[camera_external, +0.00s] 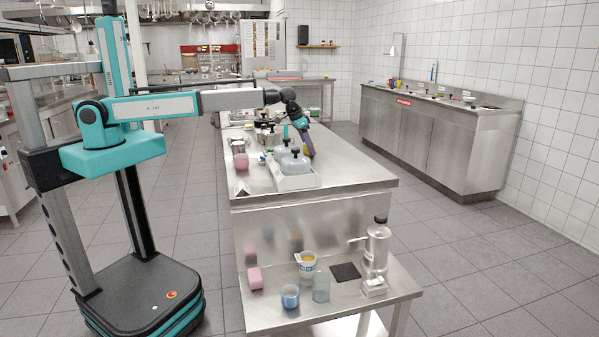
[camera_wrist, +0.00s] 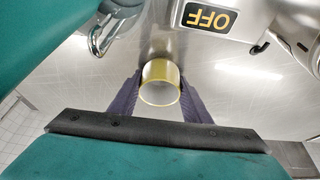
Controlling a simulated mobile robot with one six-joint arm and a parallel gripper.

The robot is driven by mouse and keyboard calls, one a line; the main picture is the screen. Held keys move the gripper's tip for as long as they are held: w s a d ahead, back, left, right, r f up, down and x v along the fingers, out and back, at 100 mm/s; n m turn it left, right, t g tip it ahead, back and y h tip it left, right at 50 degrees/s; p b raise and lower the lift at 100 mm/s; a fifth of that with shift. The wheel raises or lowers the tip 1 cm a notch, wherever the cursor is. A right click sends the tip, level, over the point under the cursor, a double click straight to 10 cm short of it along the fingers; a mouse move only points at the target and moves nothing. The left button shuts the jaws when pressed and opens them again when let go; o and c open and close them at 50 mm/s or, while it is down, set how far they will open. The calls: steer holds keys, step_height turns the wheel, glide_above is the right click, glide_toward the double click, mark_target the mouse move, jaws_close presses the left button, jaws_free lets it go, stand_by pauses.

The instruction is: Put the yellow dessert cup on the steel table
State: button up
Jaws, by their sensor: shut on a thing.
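My gripper (camera_wrist: 159,90) is shut on the yellow dessert cup (camera_wrist: 161,72) in the wrist view. One dark finger is on each side of the cup, and its open round end shows. In the external view my gripper (camera_external: 308,146) points down by the right side of the long steel table (camera_external: 345,172), behind a white tray. The cup is too small to make out there. I cannot tell whether it touches the tabletop.
The white tray (camera_external: 295,182) holds several capped bottles. A pink cup (camera_external: 241,161) stands left of it. The long table's right front is clear. An OFF label (camera_wrist: 208,18) shows near my gripper.

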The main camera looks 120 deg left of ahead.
steer(key=o, duration=1.2)
steer(key=shift+r, duration=0.2)
steer(key=shift+b+v, duration=1.4)
steer(key=shift+v, duration=4.55)
